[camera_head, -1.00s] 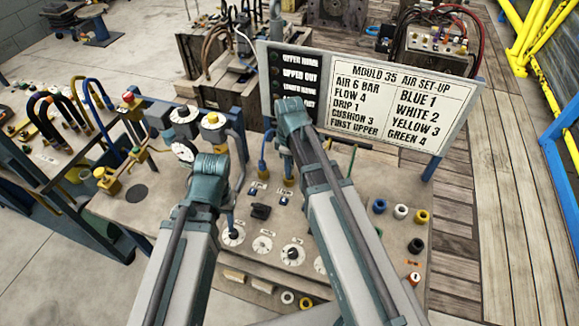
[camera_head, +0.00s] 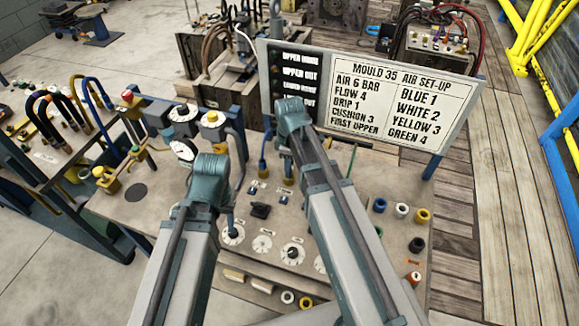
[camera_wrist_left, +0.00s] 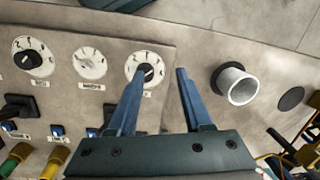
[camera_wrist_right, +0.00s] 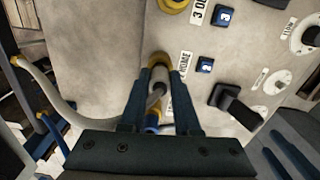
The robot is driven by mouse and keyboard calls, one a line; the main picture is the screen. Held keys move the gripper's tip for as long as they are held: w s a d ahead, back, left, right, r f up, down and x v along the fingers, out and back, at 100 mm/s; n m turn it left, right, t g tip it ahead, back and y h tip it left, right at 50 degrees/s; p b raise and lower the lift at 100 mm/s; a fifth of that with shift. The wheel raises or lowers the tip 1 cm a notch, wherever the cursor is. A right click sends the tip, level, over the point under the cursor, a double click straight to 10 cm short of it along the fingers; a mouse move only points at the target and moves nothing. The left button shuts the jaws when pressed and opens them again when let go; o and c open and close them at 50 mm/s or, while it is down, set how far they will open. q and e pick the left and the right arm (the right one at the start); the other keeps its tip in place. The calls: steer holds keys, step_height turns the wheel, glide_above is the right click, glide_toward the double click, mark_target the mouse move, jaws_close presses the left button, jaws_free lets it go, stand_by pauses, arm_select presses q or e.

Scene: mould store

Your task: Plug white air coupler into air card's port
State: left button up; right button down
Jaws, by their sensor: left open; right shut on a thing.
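My right gripper (camera_wrist_right: 158,92) is shut on the pale grey-white air coupler (camera_wrist_right: 159,76). The coupler's tip is at a yellow-ringed port (camera_wrist_right: 157,58) on the panel; I cannot tell whether it is seated or just above it. A pale hose (camera_wrist_right: 40,85) curves in from the left in the right wrist view. In the head view the right arm hides most of the coupler. My left gripper (camera_wrist_left: 153,78) is open and empty above a white dial (camera_wrist_left: 146,68) on the same panel. The air card (camera_head: 400,100) lists WHITE 2.
Dials, blue switches and a black knob (camera_head: 260,210) crowd the panel between the grippers. A white open cup (camera_wrist_left: 238,85) stands beside my left gripper. Coloured rings (camera_head: 401,211) lie at the panel's right. Blue and black hoses (camera_head: 50,110) arch at the left.

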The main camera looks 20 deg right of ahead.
arm_select(q)
steer(key=shift+f+b, duration=0.3)
arm_select(e)
steer(key=shift+f, duration=0.35)
steer(key=c, duration=0.5)
jaws_free()
steer(key=shift+c, duration=0.2)
steer(key=shift+o, duration=0.2)
steer(key=o, duration=0.4)
steer(key=shift+c, duration=0.2)
arm_select(q)
steer(key=shift+r, duration=0.15)
arm_select(e)
steer(key=shift+r, duration=0.2)
step_height(320, 180, up, 7)
steer(key=p, duration=0.7)
steer(key=shift+r+p, duration=0.15)
steer(key=shift+p, duration=0.25)
arm_select(q)
step_height(320, 180, up, 7)
steer(key=shift+r, duration=0.15)
